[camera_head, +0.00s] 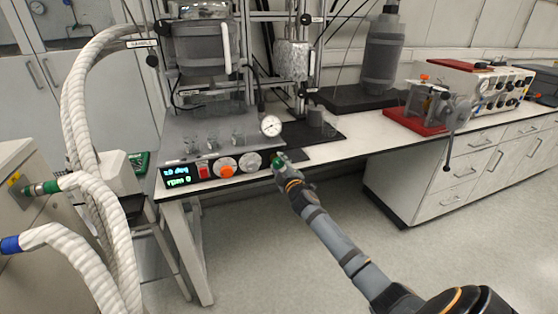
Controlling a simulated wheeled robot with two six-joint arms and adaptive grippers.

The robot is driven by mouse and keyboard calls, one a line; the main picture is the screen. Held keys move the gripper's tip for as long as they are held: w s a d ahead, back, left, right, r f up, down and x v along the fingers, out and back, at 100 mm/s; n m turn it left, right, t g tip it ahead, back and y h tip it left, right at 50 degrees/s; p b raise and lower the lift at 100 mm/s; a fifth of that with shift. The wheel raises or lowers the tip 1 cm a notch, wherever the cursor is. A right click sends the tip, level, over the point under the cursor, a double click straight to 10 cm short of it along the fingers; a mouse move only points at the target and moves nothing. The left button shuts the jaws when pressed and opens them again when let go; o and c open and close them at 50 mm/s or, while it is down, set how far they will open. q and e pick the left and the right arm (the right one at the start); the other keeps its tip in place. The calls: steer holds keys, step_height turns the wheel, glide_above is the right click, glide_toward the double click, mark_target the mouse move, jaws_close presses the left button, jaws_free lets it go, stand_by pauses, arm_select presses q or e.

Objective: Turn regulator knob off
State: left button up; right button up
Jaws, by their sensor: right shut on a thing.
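My right arm comes in from the lower right. Its gripper (279,162) is at the panel's right end, shut on a small green knob (277,163), which the fingers partly cover. I cannot read the knob's setting. My left gripper is not in view.
A round pressure gauge (271,125) stands just above the gripper. Small glass beakers (212,139) stand on the bench behind the panel. Thick white hoses (110,230) hang at the left. The floor in front is clear.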

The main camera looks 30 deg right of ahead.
steer(key=n+p, duration=0.2)
steer(key=n, duration=0.3)
steer(key=shift+r+n, duration=0.15)
steer(key=shift+n, duration=0.25)
steer(key=n+p, duration=0.2)
steer(key=n, duration=0.3)
steer(key=shift+n, duration=0.3)
steer(key=o, duration=1.2)
steer(key=shift+s, duration=0.1)
steer(key=v, duration=1.2)
